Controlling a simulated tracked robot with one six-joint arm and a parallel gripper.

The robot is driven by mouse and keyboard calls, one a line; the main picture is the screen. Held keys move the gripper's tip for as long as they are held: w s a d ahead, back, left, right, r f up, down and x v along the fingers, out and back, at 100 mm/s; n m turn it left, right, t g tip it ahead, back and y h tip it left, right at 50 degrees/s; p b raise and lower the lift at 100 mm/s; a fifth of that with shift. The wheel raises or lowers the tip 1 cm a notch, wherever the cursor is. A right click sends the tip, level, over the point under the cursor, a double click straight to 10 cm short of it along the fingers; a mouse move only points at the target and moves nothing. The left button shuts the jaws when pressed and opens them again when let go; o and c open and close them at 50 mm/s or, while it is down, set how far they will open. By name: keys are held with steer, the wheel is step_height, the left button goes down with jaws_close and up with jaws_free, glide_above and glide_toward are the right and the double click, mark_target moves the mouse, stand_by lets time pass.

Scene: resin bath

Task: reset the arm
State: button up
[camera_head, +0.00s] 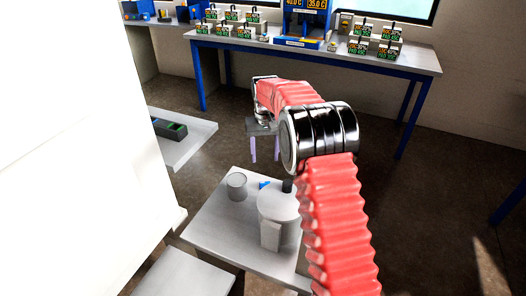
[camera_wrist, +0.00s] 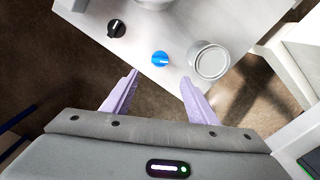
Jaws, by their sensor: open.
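My gripper (camera_head: 265,149) hangs at the end of my red arm, over the floor beyond the far edge of a low grey table. Its two pale purple fingers are apart, with nothing between them. In the wrist view my gripper (camera_wrist: 158,92) also shows open and empty, with the table edge just past the fingertips. My arm rises from the lower right and bends at a shiny dark joint, hiding part of the table.
The low table (camera_head: 212,218) holds a grey cylindrical can (camera_head: 237,186), a larger pale round vessel (camera_head: 279,205) and a blue knob (camera_wrist: 160,58) beside a black knob (camera_wrist: 116,28). A blue-legged bench (camera_head: 330,62) with labelled boxes stands behind. A white wall-like surface (camera_head: 70,150) fills the left.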

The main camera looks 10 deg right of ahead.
steer(key=s+r+t, duration=0.3)
steer(key=s+r, duration=1.5)
steer(key=s, duration=0.1)
steer(key=s+d+f+n+t, duration=0.1)
steer(key=s+t, duration=0.1)
steer(key=s, duration=2.1)
steer(key=shift+f+t, duration=0.25)
steer(key=shift+t, duration=0.05)
